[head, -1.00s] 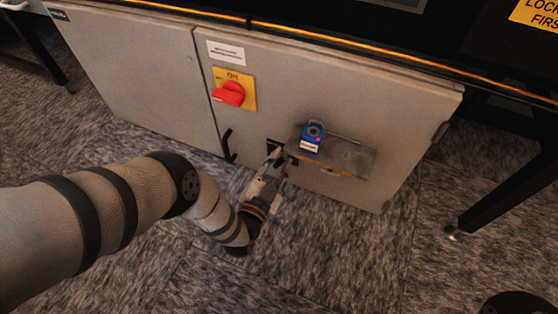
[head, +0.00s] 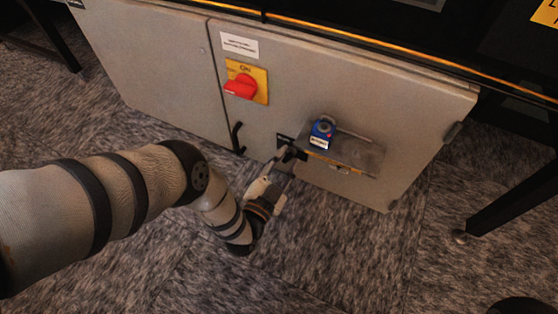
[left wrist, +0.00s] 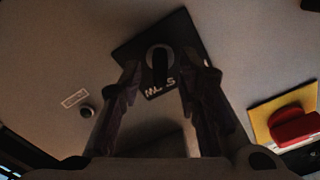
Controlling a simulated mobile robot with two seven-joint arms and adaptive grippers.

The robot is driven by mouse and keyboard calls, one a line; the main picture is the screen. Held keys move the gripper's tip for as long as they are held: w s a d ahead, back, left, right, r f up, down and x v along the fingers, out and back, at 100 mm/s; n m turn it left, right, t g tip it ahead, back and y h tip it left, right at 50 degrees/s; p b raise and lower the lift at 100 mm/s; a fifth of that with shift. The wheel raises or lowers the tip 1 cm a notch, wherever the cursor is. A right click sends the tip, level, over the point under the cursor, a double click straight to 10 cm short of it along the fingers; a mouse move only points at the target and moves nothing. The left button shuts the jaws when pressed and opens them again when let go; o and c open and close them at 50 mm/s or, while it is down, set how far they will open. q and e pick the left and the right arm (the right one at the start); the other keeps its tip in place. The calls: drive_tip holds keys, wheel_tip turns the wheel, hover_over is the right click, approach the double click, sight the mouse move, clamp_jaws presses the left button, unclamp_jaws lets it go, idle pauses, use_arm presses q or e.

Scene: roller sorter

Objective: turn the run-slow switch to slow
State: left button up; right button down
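The run-slow switch (left wrist: 160,62) shows in the left wrist view as a dark round knob with a black handle on a black plate (left wrist: 130,52). Lettering on the plate is partly hidden. In the left wrist view my left gripper (left wrist: 163,76) is open, one finger on each side of the knob, with nothing held. I cannot tell how close the fingertips are to touching. My right gripper is not in view.
A small shelf (head: 362,153) with a blue padlock-like item (head: 321,131) juts from the door right beside the gripper. A red rotary switch (head: 241,86) on a yellow plate and a black door handle (head: 236,138) are to the left. Carpet below is clear.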

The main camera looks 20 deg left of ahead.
use_arm(q)
drive_tip(key=s, duration=1)
drive_tip(key=shift+s+a, duration=0.2)
drive_tip(key=shift+s, duration=0.1)
